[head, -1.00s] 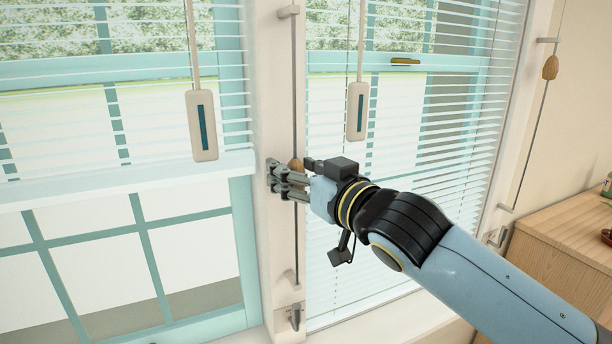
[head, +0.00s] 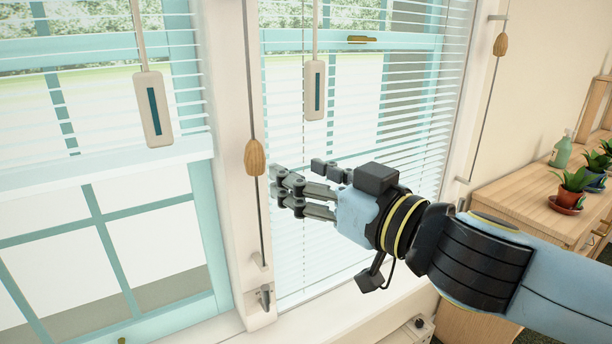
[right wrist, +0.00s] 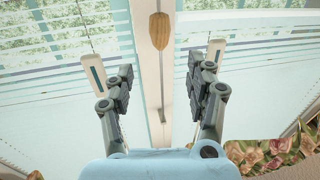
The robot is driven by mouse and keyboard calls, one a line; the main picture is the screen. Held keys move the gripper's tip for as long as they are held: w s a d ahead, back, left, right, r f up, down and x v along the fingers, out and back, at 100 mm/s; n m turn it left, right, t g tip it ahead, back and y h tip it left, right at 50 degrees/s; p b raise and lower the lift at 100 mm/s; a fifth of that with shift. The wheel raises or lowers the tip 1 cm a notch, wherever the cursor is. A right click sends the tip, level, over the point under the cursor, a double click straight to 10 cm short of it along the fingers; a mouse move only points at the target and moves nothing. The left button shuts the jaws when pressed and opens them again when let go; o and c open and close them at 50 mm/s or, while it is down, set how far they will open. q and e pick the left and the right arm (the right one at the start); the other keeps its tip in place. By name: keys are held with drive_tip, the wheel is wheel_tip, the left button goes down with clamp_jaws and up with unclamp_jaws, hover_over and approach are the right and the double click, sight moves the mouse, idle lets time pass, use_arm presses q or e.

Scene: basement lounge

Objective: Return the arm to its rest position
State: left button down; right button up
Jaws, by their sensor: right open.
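My right gripper (head: 300,180) is open and empty in front of the window, just to the right of a wooden cord knob (head: 255,157). The knob hangs on a thin cord along the white post between the two windows. In the right wrist view the open fingers (right wrist: 164,85) stand wide apart, and the knob (right wrist: 160,30) shows beyond them, apart from both. My right arm (head: 470,255) comes in from the lower right. My left gripper is not in view.
White blinds (head: 365,130) cover the right window; the left blind is partly raised. Two pale hanging handles (head: 153,108) are near. A second wooden knob (head: 500,44) hangs at right. A wooden cabinet (head: 520,198) bears a potted plant (head: 574,185) and green bottle (head: 561,153).

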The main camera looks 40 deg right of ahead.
idle(0.3)
drive_tip(key=w+d+f+m+g+h+b, duration=0.1)
drive_tip(key=d+f+g+b, duration=0.1)
drive_tip(key=f, duration=0.9)
drive_tip(key=w+d+f+m+g+h+b, duration=0.1)
drive_tip(key=w+d+f+g+b, duration=0.15)
drive_tip(key=f, duration=0.85)
drive_tip(key=s+d+f+g+b, duration=0.1)
drive_tip(key=s+f+g, duration=0.15)
drive_tip(key=f, duration=0.75)
drive_tip(key=s+f+g+b, duration=0.1)
drive_tip(key=s+f, duration=0.3)
drive_tip(key=f, duration=0.6)
drive_tip(key=s+a+f+g+b, duration=0.1)
drive_tip(key=s+f+g, duration=0.1)
drive_tip(key=s+f, duration=0.55)
drive_tip(key=s+a+f+g+b, duration=0.1)
drive_tip(key=s+f+g, duration=0.25)
drive_tip(key=f, duration=0.65)
drive_tip(key=s+a+f+n+g+y, duration=0.1)
drive_tip(key=s+f, duration=0.3)
drive_tip(key=s, duration=0.6)
drive_tip(key=s+a+f+n+g, duration=0.1)
drive_tip(key=s+f, duration=0.4)
drive_tip(key=s, duration=0.5)
drive_tip(key=shift+s+a+n+g+y, duration=0.35)
drive_tip(key=shift+a+n+g+y, duration=0.05)
drive_tip(key=shift+g, duration=0.45)
